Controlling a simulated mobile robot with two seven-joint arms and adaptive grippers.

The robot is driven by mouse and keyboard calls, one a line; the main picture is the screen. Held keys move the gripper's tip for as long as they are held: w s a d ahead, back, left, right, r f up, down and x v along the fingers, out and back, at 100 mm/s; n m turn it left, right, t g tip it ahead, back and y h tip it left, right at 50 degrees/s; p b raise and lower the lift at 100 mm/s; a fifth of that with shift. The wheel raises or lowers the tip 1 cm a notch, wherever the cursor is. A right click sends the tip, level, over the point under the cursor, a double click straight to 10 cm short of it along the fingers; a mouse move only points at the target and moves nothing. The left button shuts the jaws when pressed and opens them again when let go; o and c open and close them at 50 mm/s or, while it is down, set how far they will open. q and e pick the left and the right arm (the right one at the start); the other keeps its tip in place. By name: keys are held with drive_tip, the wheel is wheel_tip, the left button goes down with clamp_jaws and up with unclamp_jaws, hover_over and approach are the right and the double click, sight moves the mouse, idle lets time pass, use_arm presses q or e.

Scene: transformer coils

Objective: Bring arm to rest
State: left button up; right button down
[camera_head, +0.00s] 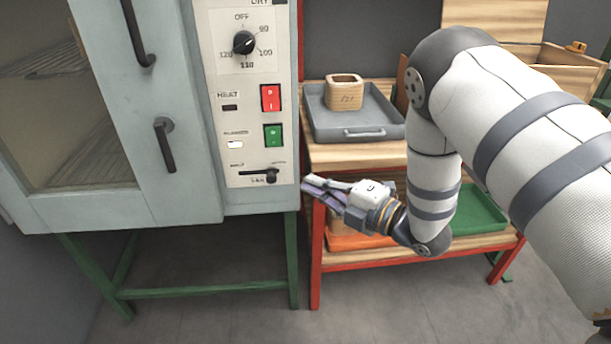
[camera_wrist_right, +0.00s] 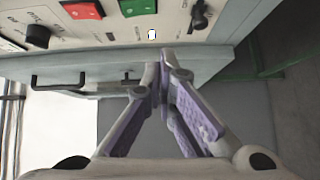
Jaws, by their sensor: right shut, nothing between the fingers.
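My right gripper (camera_head: 315,187) is beside the lower right corner of the oven's control panel (camera_head: 240,110), near the slider lever (camera_head: 270,176) at its bottom. Its purple-padded fingers also show in the right wrist view (camera_wrist_right: 160,92), where they come together at the tips with nothing between them. The right arm (camera_head: 435,150) comes in from the right and bends down in front of the shelf. My left gripper is in neither view.
The oven (camera_head: 150,200) on a green stand fills the left. An orange tray (camera_head: 350,242) and green tray (camera_head: 482,212) lie below.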

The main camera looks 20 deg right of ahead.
drive_tip(key=shift+f, duration=0.1)
idle(0.3)
drive_tip(key=s+d+f+m+g+h, duration=0.1)
drive_tip(key=s+f+m+g+h, duration=0.55)
drive_tip(key=s+f+m, duration=0.9)
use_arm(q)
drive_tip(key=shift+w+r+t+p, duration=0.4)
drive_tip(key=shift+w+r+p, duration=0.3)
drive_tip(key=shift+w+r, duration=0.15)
use_arm(e)
drive_tip(key=s+f+m+g, duration=0.2)
drive_tip(key=s+g, duration=0.1)
drive_tip(key=s, duration=0.6)
drive_tip(key=s+f+m+g+h, duration=0.1)
drive_tip(key=s+f+m+g, duration=0.1)
drive_tip(key=s, duration=0.8)
drive_tip(key=s+f+m+g+h, duration=0.1)
drive_tip(key=s+m+g, duration=0.3)
drive_tip(key=s, duration=0.6)
drive_tip(key=shift+s+a+f+g, duration=0.25)
drive_tip(key=shift+f+g, duration=0.35)
drive_tip(key=shift+g, duration=0.65)
